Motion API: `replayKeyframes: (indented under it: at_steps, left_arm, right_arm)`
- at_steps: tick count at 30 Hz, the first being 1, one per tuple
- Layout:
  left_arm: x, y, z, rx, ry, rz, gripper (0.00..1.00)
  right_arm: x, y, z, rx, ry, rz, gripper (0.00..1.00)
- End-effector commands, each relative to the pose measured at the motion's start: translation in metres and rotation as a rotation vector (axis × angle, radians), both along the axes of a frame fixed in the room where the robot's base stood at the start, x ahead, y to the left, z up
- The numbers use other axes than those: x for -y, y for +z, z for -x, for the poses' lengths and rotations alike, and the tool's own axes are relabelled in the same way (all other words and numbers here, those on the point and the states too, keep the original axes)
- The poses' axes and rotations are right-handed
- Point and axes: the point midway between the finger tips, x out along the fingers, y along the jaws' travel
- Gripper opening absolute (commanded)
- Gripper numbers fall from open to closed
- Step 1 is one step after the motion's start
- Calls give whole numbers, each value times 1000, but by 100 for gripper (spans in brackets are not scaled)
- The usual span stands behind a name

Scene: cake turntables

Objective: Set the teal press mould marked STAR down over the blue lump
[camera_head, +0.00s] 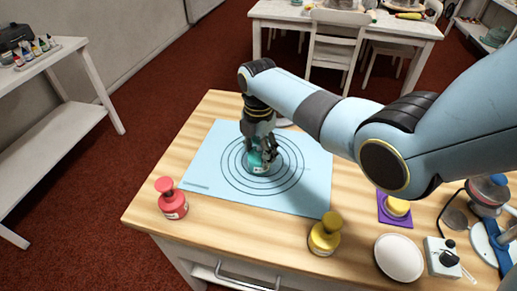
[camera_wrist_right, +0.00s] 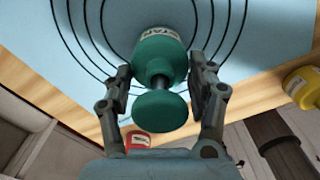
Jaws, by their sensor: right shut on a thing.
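The teal press mould (camera_head: 258,168) is on or just above the ringed area of the pale blue mat (camera_head: 215,150), roughly upright. My right gripper (camera_head: 262,148) comes down on it from above. In the right wrist view the mould (camera_wrist_right: 160,52) shows a pale label with partly readable letters, and its round knob points towards the camera. The fingers of my right gripper (camera_wrist_right: 160,82) are shut on its stem from both sides. I do not see the blue lump; the mould or gripper may hide it. I cannot tell whether the mould touches the mat. My left gripper is out of view.
A red mould (camera_head: 173,203) stands left of the mat, a yellow mould (camera_head: 325,236) at the front edge. To the right are a purple mat (camera_head: 394,212) with a yellow lump, a white plate (camera_head: 399,257) and a small switch box (camera_head: 442,257). The mat's left side is clear.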

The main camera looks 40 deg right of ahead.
Motion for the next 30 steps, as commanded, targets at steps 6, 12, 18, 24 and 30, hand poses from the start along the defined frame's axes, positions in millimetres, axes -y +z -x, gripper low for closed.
replayKeyframes:
  at_steps: [6, 12, 18, 24, 30]
  left_arm:
    - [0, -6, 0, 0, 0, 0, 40]
    - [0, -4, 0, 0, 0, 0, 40]
    - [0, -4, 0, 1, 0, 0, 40]
    - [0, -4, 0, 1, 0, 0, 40]
    - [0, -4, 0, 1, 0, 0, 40]
  right_arm:
    - [0, -7, 0, 1, 0, 0, 19]
    - [0, -6, 0, 1, 0, 0, 82]
    - [0, -6, 0, 1, 0, 0, 85]
    - [0, -6, 0, 0, 0, 0, 100]
    - [0, -6, 0, 0, 0, 0, 100]
